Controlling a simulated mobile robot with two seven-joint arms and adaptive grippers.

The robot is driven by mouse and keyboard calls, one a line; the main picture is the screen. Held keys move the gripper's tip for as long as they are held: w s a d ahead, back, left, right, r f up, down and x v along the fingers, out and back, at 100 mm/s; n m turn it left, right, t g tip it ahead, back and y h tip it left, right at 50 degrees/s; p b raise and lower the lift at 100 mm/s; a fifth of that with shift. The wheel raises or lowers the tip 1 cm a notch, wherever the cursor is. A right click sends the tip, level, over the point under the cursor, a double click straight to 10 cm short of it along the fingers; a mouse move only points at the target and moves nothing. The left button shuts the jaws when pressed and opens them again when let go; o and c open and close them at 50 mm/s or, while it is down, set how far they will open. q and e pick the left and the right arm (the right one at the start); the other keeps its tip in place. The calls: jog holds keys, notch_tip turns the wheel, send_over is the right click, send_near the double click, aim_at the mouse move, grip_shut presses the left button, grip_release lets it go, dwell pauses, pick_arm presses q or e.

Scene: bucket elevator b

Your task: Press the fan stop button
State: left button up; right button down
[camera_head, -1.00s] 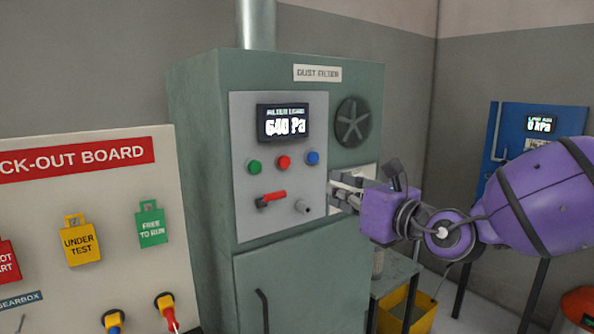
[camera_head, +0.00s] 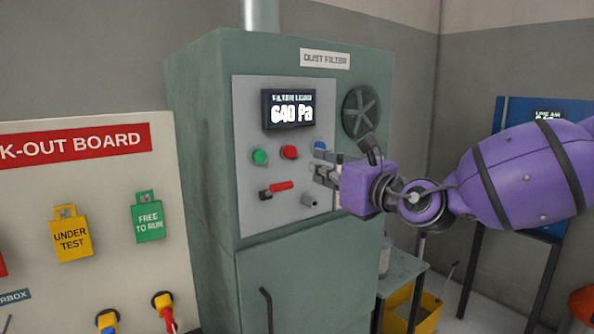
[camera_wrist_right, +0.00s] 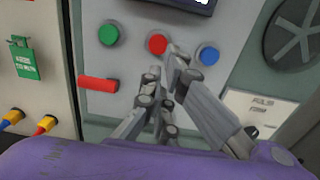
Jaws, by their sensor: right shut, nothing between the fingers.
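The dust filter cabinet (camera_head: 205,150) has a grey control panel (camera_head: 250,215) with a green button (camera_head: 260,157), a red button (camera_head: 289,152) and a blue button (camera_head: 320,146) in a row. None has a readable label. My right gripper (camera_head: 314,167) is shut and empty in front of the panel, just below and right of the red button in the head view. In the right wrist view its fingertips (camera_wrist_right: 170,62) appear just below the red button (camera_wrist_right: 157,43), between it and the blue button (camera_wrist_right: 207,56). I cannot tell whether they touch the panel. My left gripper is out of view.
Above the buttons a display (camera_head: 288,109) reads 640 Pa. A round fan grille (camera_head: 361,111) is at the right. A lock-out board (camera_head: 100,190) stands at the left.

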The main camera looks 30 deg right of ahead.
aim_at(292, 157)
jog(key=w+b, duration=0.1)
jog(key=w, duration=0.2)
jog(key=w+b, duration=0.1)
jog(key=w, duration=0.2)
jog(key=shift+a+f+b, duration=0.2)
jog(key=shift+b, duration=0.1)
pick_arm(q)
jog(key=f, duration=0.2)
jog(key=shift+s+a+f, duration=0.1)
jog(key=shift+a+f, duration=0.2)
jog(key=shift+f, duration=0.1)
pick_arm(e)
jog(key=shift+w+r, duration=0.25)
